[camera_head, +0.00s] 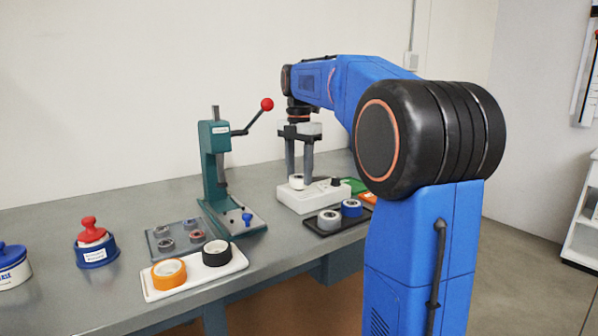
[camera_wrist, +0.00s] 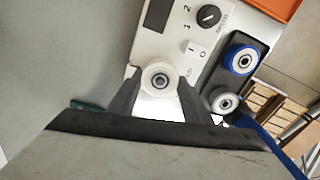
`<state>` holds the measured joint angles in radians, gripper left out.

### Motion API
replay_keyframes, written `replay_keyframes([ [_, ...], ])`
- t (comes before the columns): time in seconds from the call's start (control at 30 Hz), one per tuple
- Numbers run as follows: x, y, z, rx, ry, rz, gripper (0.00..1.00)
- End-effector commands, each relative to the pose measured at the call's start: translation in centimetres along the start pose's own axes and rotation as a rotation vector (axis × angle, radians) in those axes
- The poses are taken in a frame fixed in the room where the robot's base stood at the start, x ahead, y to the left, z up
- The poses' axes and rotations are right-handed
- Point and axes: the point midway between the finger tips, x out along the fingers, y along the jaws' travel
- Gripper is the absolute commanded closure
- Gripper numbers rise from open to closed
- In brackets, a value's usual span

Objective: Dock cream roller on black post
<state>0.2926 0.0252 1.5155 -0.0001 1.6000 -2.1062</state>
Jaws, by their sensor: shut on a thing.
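The cream roller (camera_head: 296,183) is between the fingers of my gripper (camera_head: 299,175), which is shut on it. In the wrist view the roller (camera_wrist: 158,80) shows as a pale ring with a grey hub, held face-on between the two fingertips. It is over the left part of a white machine base (camera_head: 313,200), which has a dark knob (camera_wrist: 208,16) and a rocker switch. I cannot make out the black post; the roller and fingers may hide it. I cannot tell whether the roller touches the base.
A dark tray with a grey roller (camera_head: 329,220) and a blue roller (camera_head: 351,208) stands in front of the base. A green lever press (camera_head: 214,165) is to the left. A white tray (camera_head: 222,274) holds orange and black rings.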

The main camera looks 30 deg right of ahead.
Motion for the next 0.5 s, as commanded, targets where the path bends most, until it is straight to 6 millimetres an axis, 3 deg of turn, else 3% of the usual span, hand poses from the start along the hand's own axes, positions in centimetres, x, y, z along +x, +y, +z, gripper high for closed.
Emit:
replay_keyframes([
  [0.27, 0.47, -0.03, -0.02, 0.0, 0.0, -0.001, 0.78],
  [0.3, 0.44, -0.02, -0.02, 0.0, 0.0, -0.001, 0.48],
  [0.5, 0.44, -0.02, -0.01, 0.0, 0.0, -0.001, 0.48],
])
